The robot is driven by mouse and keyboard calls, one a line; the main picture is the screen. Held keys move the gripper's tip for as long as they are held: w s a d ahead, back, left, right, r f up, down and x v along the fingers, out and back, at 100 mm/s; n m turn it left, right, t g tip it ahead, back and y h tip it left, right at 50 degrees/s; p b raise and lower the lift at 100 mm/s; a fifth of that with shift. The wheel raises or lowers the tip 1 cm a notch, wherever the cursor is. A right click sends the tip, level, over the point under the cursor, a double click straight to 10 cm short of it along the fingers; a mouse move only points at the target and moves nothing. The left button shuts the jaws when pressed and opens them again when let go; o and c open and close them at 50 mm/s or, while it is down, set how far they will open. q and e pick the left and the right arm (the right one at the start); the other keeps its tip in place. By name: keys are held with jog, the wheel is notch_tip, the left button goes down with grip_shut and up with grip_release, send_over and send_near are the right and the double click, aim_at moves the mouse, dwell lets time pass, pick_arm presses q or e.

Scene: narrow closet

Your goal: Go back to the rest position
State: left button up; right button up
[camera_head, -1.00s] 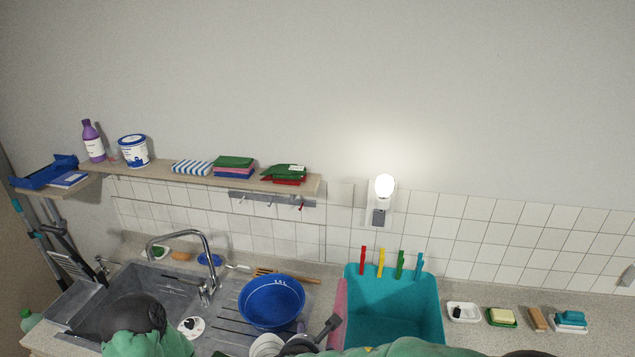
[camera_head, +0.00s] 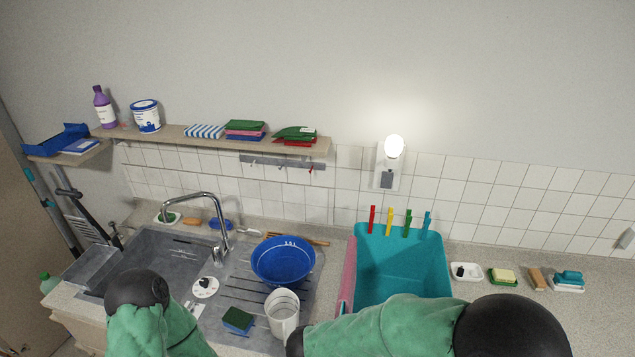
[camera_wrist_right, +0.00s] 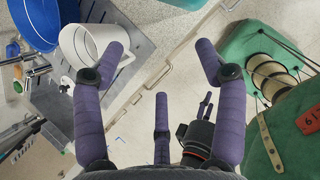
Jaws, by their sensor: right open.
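My right gripper (camera_wrist_right: 160,55) is open in the right wrist view, its purple fingers spread apart with nothing between them. It hangs over the counter front, and a white jug (camera_wrist_right: 92,45) shows beside its left finger. In the head view my right arm (camera_head: 385,328) lies across the lower right, in front of the teal bin, and its gripper is hidden. My left arm (camera_head: 155,332), green with a black joint, is at the lower left before the sink. Its gripper does not clearly show.
A sink (camera_head: 165,258) with a blue bowl (camera_head: 283,268), the white jug (camera_head: 284,318) and a sponge (camera_head: 238,320) is at the left and middle. A teal bin (camera_head: 440,262) stands to the right. A shelf (camera_head: 215,141) runs above. Soap dishes (camera_head: 503,277) line the right counter.

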jog(key=s+d+f+m+g+y+b, duration=0.1)
jog(key=s+d+f+m+b, duration=0.2)
jog(key=f+m+b, duration=0.3)
jog(key=s+d+f+m+g+y+b, duration=0.2)
jog(key=s+f+m+b, duration=0.4)
jog(key=f+m, duration=0.9)
jog(key=s+d+f+m+g+y+b, duration=0.2)
jog(key=s+d+f+m+b, duration=0.2)
jog(key=f+m, duration=0.7)
notch_tip(320, 180, down, 10)
jog(key=shift+s+b, duration=0.3)
jog(key=shift+b, duration=0.7)
